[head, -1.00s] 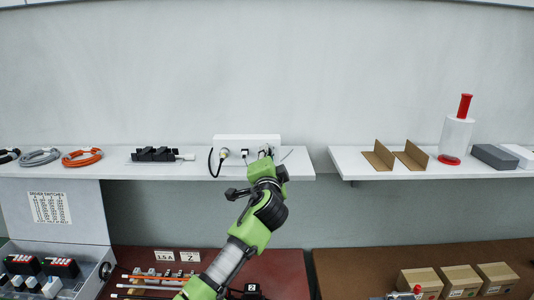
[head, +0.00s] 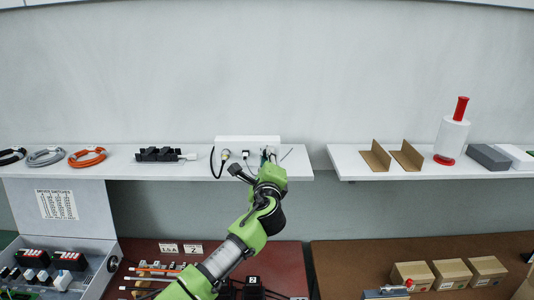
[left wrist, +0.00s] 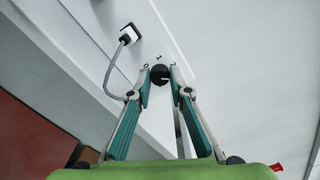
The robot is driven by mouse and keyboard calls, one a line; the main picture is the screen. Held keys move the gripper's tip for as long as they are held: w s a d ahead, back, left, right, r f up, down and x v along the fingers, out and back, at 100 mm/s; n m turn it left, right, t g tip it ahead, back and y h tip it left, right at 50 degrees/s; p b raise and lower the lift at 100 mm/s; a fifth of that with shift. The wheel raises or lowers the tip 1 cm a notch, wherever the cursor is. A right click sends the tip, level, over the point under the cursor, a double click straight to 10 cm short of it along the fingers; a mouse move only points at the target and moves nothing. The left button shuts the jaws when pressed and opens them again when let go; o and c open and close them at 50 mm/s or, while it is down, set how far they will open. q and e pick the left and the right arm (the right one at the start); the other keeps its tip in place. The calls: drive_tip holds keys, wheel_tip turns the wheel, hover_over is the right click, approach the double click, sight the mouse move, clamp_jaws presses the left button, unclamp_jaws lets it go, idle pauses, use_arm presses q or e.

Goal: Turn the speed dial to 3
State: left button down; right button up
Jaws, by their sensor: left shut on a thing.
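My left gripper (left wrist: 160,79) is shut on the dial, one teal finger on each side. In the head view my left gripper (head: 268,158) is at the right part of the white power unit (head: 230,140) on the shelf; my wrist hides the dial there. My right gripper is not in view.
A plug with a cable (head: 225,154) and a small dark socket (head: 245,153) sit left of my gripper. The white shelf (head: 200,172) also holds a black rack (head: 158,154) and coiled cables (head: 87,157). A red table (head: 285,265) lies below.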

use_arm(q)
drive_tip(key=shift+m+p, duration=0.45)
drive_tip(key=shift+m, duration=0.75)
drive_tip(key=shift+f+m, duration=0.1)
drive_tip(key=shift+m, duration=0.8)
drive_tip(key=shift+p, duration=0.3)
drive_tip(key=c, duration=1.8)
unclamp_jaws()
drive_tip(key=shift+c, duration=0.2)
drive_tip(key=s, duration=1.2)
